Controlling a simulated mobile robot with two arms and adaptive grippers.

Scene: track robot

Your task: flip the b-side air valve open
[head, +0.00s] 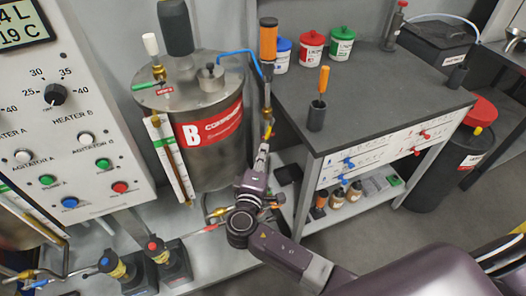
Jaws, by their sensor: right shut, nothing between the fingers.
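The steel B tank (212,155) with its red "B" label stands left of centre. A blue hose (238,52) arches from its lid to an upright air line (267,88) at its right, below an orange-and-black cylinder (268,40). A small yellow-and-red fitting (268,128) on that line looks like the B-side air valve; its lever position is too small to tell. My right gripper (265,144) points up just below this fitting, shut and empty; I cannot tell whether it touches. A green lever (152,84) sits on the lid's left. My left gripper is out of view.
A control panel (62,110) stands at the left. A dark-topped bench (375,95) with red, blue and green cups and an orange-handled tool (323,80) is close on the right. Pumps with red and blue knobs (165,258) stand low at left.

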